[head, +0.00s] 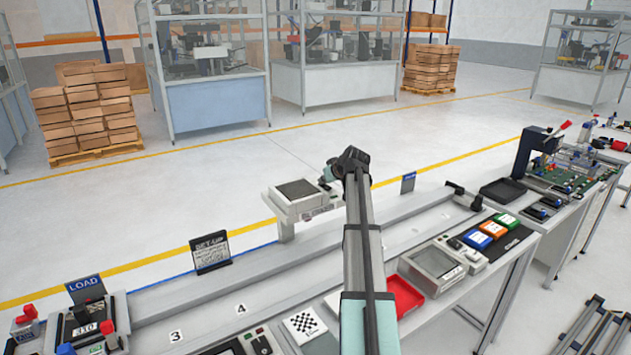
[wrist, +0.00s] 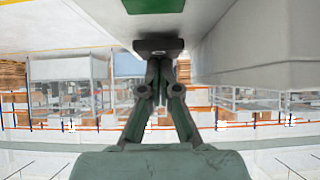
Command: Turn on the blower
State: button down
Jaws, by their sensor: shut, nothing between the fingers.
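A white box-shaped unit with a dark panel (head: 298,192) stands on a short post behind the rail, left of my arm; it looks like the blower, but I cannot be sure. My gripper (head: 329,174) is small in the head view, close to the right side of this unit; contact cannot be told. In the wrist view my gripper (wrist: 159,46) has its fingers together at the tips, with nothing seen between them. A pale casing (wrist: 265,45) fills the upper right there, and a green rectangle (wrist: 153,5) lies just beyond the fingertips. No switch can be made out clearly.
A long bench (head: 205,300) with numbered places runs in front. A red tray (head: 405,296) sits beside my arm. A "LOAD" sign (head: 85,283) and a dark sign (head: 210,252) stand at the left.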

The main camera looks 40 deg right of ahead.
jog(key=shift+w+a+f, duration=0.1)
jog(key=shift+a, duration=0.1)
jog(key=shift+d, duration=0.1)
jog(key=shift+s, duration=0.25)
jog(key=shift+s+f+b, duration=0.1)
jog(key=shift+s+b, duration=0.2)
jog(key=shift+s, duration=0.4)
